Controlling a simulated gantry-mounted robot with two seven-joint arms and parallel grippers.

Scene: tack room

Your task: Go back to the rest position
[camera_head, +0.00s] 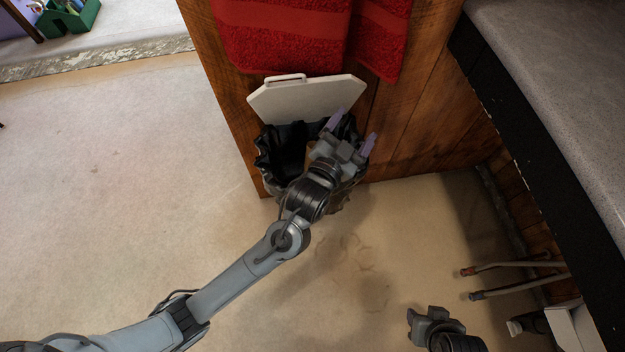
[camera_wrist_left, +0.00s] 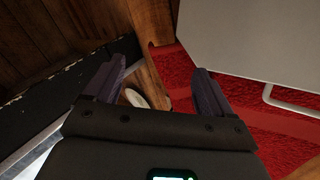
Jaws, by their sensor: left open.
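My left gripper (camera_head: 354,126) is over the right part of an open bin lined with a black bag (camera_head: 280,150). Its two purple fingers are spread, with nothing between them in the head view. In the left wrist view the gripper (camera_wrist_left: 163,78) is also open. A small pale oval thing (camera_wrist_left: 135,98) shows beyond the fingers; I cannot tell what it is. My right gripper (camera_head: 430,318) is low at the bottom right of the head view; its fingers do not show clearly.
The bin's pale lid (camera_head: 305,100) stands raised against a wooden panel (camera_head: 420,110) below red towels (camera_head: 290,35). A grey-topped bench (camera_head: 560,80) is on the right, with rods (camera_head: 510,266) beneath. A green crate (camera_head: 70,18) is far left. The floor on the left is clear.

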